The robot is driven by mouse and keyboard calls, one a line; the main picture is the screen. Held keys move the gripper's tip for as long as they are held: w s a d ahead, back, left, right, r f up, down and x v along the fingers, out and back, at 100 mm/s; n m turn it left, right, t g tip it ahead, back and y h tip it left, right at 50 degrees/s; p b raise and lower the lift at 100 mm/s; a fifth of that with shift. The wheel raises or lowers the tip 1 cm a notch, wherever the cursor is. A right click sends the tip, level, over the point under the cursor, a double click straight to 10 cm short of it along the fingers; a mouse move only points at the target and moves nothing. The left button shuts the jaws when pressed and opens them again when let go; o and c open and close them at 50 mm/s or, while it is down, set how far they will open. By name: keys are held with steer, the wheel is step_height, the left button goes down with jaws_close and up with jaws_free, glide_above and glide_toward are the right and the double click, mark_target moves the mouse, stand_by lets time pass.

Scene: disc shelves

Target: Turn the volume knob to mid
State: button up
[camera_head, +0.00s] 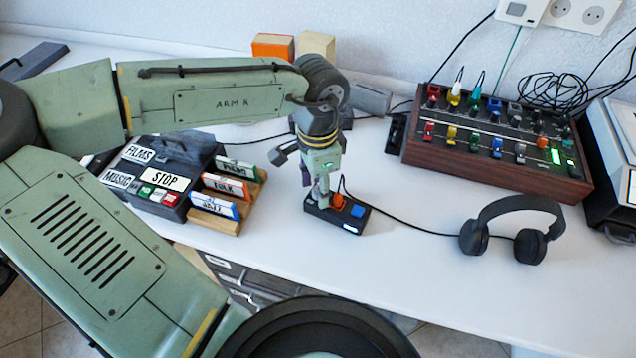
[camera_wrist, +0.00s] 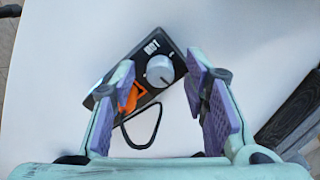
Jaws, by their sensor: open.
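A small black control box (camera_head: 350,224) lies on the white table, with an orange part (camera_head: 337,201) and a blue button (camera_head: 357,211) on top. In the wrist view the box (camera_wrist: 137,62) shows a round grey volume knob (camera_wrist: 160,71) near one end, beside white lettering. Which way the knob points is too small to tell. The left finger partly covers the orange part (camera_wrist: 130,98).
Black headphones (camera_head: 510,228) lie to the right, and a wood-sided mixer (camera_head: 490,140) stands behind them. A dark box labelled STOP (camera_head: 180,150) and a wooden rack of labelled cases (camera_head: 235,215) stand left. A cable runs from the control box toward the headphones.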

jaws_close()
stand_by(0.5)
